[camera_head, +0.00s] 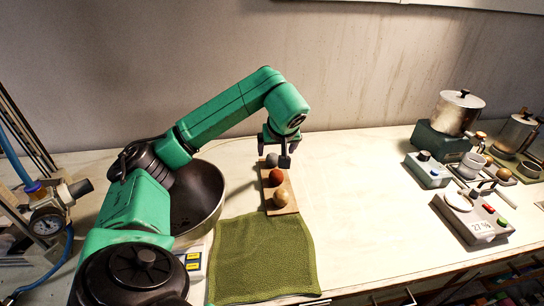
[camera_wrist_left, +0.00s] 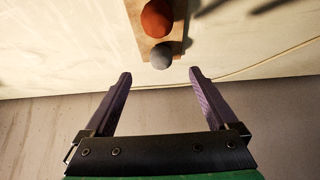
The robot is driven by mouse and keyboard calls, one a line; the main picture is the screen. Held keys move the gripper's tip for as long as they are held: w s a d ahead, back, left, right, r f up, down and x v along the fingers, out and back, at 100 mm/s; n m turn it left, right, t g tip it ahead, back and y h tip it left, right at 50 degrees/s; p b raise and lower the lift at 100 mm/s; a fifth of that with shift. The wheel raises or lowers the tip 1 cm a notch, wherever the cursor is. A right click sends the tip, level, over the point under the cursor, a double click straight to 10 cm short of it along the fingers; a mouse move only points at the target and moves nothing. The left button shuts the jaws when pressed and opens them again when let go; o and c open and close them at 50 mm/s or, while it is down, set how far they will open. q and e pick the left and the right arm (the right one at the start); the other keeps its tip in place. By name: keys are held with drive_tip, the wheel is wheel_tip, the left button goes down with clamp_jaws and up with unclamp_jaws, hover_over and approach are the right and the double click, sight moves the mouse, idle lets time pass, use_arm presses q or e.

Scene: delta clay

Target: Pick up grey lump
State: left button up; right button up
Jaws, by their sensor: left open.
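My left gripper (camera_head: 275,155) is at the far end of the board, close around or above the grey lump in the head view. In the left wrist view, the grey lump (camera_wrist_left: 161,56) lies beyond the open, empty fingertips (camera_wrist_left: 160,75), roughly centred between them and apart from them. The red-brown lump (camera_wrist_left: 157,18) is just past it. My right gripper is not in view.
A green cloth (camera_head: 262,258) lies in front of the board. A metal bowl (camera_head: 205,195) stands left, partly behind my arm. A scale (camera_head: 474,217), a metal pot (camera_head: 457,112) and small devices stand right. The table between board and scale is clear.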

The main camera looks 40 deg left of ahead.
sight(273, 157)
use_arm(q)
drive_tip(key=x, duration=0.3)
drive_tip(key=shift+w+a+f, duration=0.15)
drive_tip(key=shift+a+f, duration=0.1)
drive_tip(key=shift+f, duration=0.05)
drive_tip(key=p+x, duration=0.2)
drive_tip(key=x, duration=0.3)
drive_tip(key=shift+a+f, duration=0.1)
drive_tip(key=shift+a, duration=0.15)
drive_tip(key=shift+w+a+f, duration=0.1)
drive_tip(key=shift+w+f, duration=0.05)
drive_tip(key=shift+f, duration=0.05)
clamp_jaws()
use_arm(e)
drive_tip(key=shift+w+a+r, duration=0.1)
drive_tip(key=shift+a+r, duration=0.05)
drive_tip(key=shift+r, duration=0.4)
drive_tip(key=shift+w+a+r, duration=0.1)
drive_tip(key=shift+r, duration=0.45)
use_arm(q)
drive_tip(key=shift+r, duration=0.15)
